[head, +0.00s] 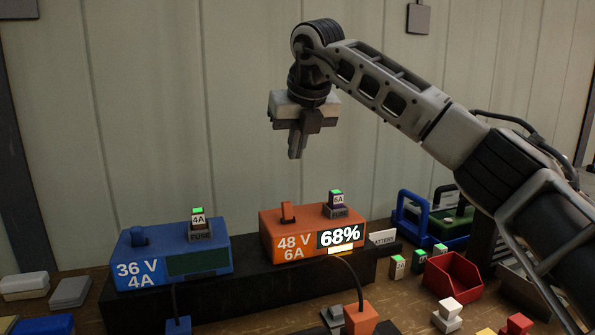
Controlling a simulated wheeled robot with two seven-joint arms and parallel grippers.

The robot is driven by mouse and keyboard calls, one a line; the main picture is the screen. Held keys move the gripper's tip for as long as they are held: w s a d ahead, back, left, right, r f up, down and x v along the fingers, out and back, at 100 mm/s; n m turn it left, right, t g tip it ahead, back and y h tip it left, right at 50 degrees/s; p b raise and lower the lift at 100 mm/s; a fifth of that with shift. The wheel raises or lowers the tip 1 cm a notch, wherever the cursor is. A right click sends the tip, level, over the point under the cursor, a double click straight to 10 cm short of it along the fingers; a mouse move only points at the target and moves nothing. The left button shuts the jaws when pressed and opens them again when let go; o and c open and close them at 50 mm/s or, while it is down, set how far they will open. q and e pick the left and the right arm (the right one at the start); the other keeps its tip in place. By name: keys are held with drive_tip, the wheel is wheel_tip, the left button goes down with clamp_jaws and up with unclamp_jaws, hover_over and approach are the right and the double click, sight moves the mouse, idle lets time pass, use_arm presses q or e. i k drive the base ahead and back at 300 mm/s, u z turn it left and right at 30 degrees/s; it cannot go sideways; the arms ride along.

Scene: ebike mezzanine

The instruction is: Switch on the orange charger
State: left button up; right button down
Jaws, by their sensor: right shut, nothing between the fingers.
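The orange charger (308,217), marked 48 V 6A, stands on a dark raised block. Its display (340,236) is lit and reads 68%, with a small lit bar below it. An orange lever (287,212) stands up from its top at the left. A fuse marked 6A (336,199) with a green top sits in the holder at the right of its top. My right gripper (295,154) is shut and empty, pointing down in the air above the orange charger, apart from it. My left gripper is not in view.
A blue charger (128,247) with a dark display stands at the left; its holder has a 4A fuse (199,219). An orange connector (361,319) stands in front on a cable. A red bin (452,274) and several loose fuses are at the right. A panelled wall closes the back.

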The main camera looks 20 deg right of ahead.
sight(288, 217)
drive_tip(key=z, duration=0.05)
drive_tip(key=k, duration=1)
drive_tip(key=u, duration=0.05)
